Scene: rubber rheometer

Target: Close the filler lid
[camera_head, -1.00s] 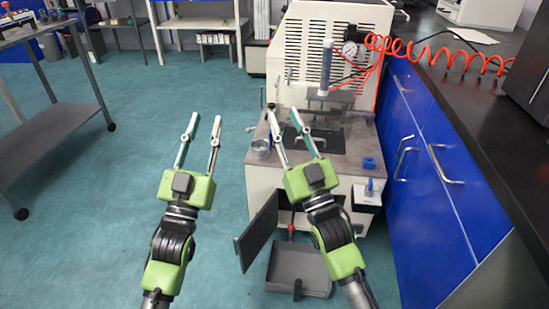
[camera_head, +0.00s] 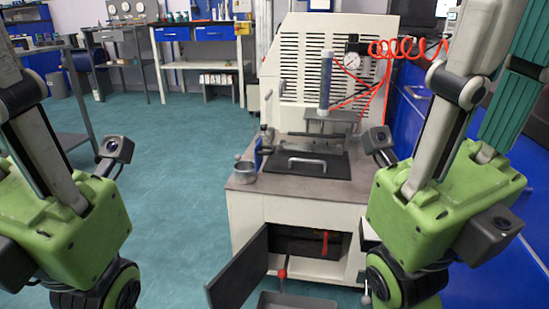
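The white machine (camera_head: 288,212) stands ahead. A dark flat plate with a light bar handle (camera_head: 307,162) lies on its top; I cannot tell whether this is the filler lid. A small metal cup (camera_head: 245,172) sits at the top's left corner. A dark door panel (camera_head: 238,270) hangs open at the lower front. Neither gripper touches the machine.
Blue cabinets (camera_head: 410,105) flank the right side. The teal floor (camera_head: 180,190) to the left is clear. A grey tray (camera_head: 300,300) lies low in front.

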